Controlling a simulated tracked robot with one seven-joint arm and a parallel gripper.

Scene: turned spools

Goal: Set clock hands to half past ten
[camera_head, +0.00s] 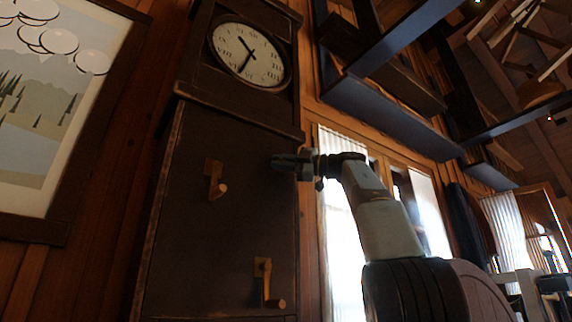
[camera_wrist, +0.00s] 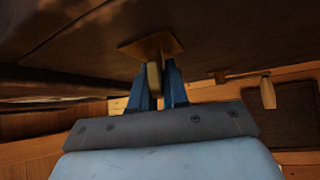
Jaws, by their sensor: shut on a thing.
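The tall dark clock (camera_head: 232,225) carries a white dial (camera_head: 265,68) near its top in the head view. One black hand points to the upper left and the other points down and slightly left. Two brass cranks with wooden knobs, an upper one (camera_head: 214,182) and a lower one (camera_head: 264,283), sit on the front panel. The head view does not show this grip clearly.
In the wrist view, another crank with a wooden knob (camera_wrist: 268,92) hangs to the right of my fingers. A framed picture (camera_head: 50,110) hangs left of the clock. A curtained window (camera_head: 338,190) lies behind my arm at right, with dark beams (camera_head: 390,112) above.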

